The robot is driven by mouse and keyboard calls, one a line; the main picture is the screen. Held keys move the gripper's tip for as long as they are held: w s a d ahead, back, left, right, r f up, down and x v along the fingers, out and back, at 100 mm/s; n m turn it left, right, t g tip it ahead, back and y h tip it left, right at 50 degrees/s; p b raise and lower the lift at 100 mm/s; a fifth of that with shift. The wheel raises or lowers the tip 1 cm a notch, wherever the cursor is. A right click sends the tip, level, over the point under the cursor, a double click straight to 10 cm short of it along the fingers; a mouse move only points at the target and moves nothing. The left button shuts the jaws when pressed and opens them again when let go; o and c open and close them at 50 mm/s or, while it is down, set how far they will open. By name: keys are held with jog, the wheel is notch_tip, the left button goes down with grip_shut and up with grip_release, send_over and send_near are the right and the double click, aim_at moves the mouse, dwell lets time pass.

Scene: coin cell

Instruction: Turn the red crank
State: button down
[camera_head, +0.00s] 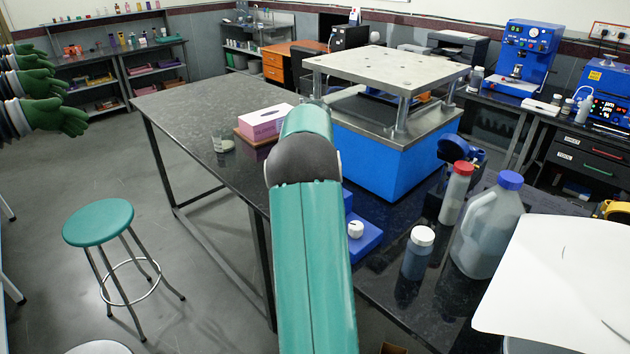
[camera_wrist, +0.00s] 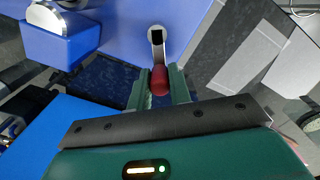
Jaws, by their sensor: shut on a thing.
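In the wrist view a red crank handle (camera_wrist: 159,81) sits between the two green fingers of my gripper (camera_wrist: 160,90), which is shut on it. A metal crank arm (camera_wrist: 157,48) runs from the red handle up to a dark square hub on the face of a blue machine (camera_wrist: 118,22). In the head view the crank and my gripper are hidden behind my green arm. A blue press with a metal top plate (camera_head: 392,60) stands on the table just beyond my arm.
The dark table (camera_head: 190,100) also holds a pink box (camera_head: 266,122), a small glass (camera_head: 219,142), a grey jug with a blue cap (camera_head: 487,230), a red-capped bottle (camera_head: 456,195) and a white-capped bottle (camera_head: 418,256). A green stool (camera_head: 98,222) stands on open floor at left.

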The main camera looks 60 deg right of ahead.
dwell(0.3)
jog(key=c, duration=1.3)
grip_release()
jog(key=shift+r, duration=0.1)
jog(key=shift+r, duration=6.85)
